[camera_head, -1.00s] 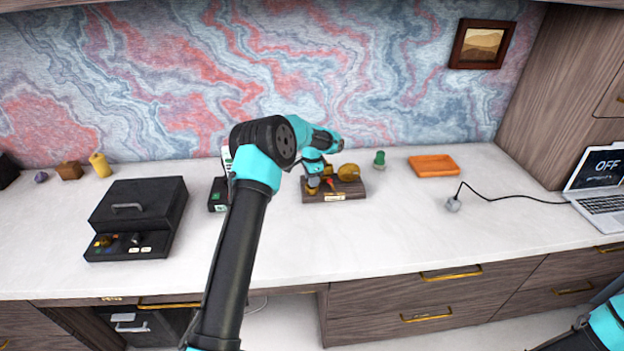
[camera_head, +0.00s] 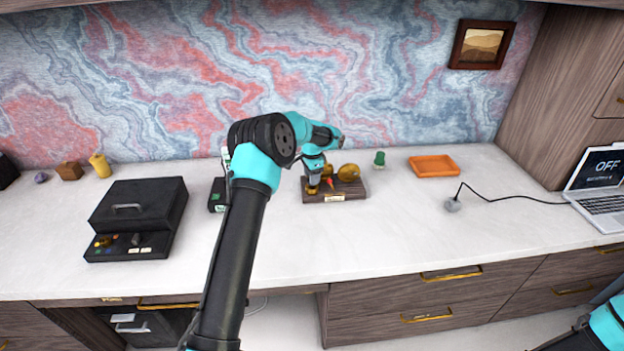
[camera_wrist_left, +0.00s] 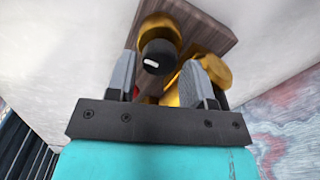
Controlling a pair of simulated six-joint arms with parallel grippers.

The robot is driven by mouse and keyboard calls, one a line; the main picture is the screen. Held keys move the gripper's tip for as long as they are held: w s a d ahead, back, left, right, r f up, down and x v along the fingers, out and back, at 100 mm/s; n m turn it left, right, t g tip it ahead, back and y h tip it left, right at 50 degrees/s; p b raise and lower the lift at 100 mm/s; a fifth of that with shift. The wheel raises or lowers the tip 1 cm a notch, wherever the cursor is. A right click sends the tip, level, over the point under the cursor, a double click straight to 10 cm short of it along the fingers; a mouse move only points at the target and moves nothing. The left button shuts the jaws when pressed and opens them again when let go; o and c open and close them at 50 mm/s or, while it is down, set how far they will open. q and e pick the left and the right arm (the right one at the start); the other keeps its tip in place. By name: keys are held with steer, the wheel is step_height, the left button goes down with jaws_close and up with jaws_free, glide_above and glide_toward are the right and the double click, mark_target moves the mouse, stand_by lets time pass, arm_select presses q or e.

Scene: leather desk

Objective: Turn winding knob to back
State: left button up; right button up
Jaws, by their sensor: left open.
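A small device with a brown wooden base (camera_head: 350,195) and brass parts (camera_head: 348,173) stands on the white counter near the middle. In the left wrist view a round black knob (camera_wrist_left: 158,52) with a short white mark shows against a brass dome (camera_wrist_left: 150,24). I take it to be the winding knob. My left gripper (camera_head: 314,188) is at the left part of the device. In the left wrist view its open grey fingers (camera_wrist_left: 158,75) stand either side of the knob. I cannot tell whether they touch it. My right gripper is out of view.
A black box with a handle (camera_head: 130,208) stands at the left. A green piece (camera_head: 379,158) and an orange tray (camera_head: 434,166) lie right of the device. A cabled grey object (camera_head: 452,205) and a laptop (camera_head: 601,183) are farther right. The front counter is clear.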

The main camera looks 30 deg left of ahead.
arm_select(q)
step_height(320, 180, up, 16)
stand_by(0.5)
steer(key=shift+d+f, duration=0.1)
steer(key=shift+f, duration=0.05)
